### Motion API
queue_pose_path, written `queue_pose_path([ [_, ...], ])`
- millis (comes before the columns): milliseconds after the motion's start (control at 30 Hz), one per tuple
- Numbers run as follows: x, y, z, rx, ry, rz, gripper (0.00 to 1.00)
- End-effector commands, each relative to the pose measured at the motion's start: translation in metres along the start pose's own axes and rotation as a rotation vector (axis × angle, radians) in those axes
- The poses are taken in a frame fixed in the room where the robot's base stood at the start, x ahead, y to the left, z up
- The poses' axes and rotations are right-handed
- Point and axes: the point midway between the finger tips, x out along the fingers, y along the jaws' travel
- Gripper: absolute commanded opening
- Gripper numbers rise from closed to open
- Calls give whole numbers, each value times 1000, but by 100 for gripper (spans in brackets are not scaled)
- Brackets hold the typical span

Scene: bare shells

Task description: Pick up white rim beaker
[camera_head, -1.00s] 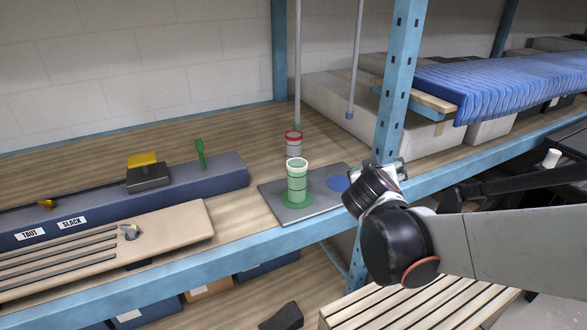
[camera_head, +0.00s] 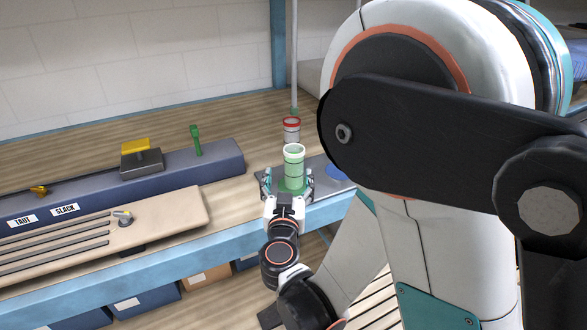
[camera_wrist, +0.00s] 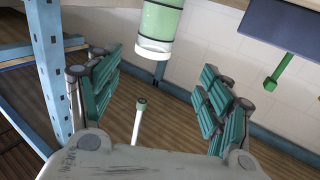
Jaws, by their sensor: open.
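The white rim beaker (camera_head: 293,168) is a pale green cylinder with a white rim, standing upright on the green disc of a grey mat (camera_head: 325,178). My gripper (camera_head: 288,188) is open, with its fingers on either side of the beaker's lower part in the head view. In the wrist view the beaker (camera_wrist: 159,28) shows at the top, between the lines of the spread teal fingers of my gripper (camera_wrist: 158,92). I see no finger touching it. The beaker's base is partly hidden by my gripper in the head view.
A red-rimmed beaker (camera_head: 291,130) stands close behind. A dark blue block (camera_head: 215,160) with a green peg (camera_head: 195,140) and a tan slotted board (camera_head: 170,222) lie to the left. My arm hides much of the right side.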

Motion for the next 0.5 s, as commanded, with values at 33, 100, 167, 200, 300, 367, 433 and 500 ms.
queue_pose_path([
  [33,10,2,-3,0,0,4,72],
  [100,24,2,-2,-1,-1,5,72],
  [167,36,2,0,-1,-1,4,72],
  [200,44,2,0,-1,-1,4,72],
  [300,60,2,1,-1,-1,3,72],
  [367,66,2,1,-1,-2,3,72],
  [433,72,2,0,-1,-2,3,72],
  [500,75,2,0,-2,-2,3,72],
])
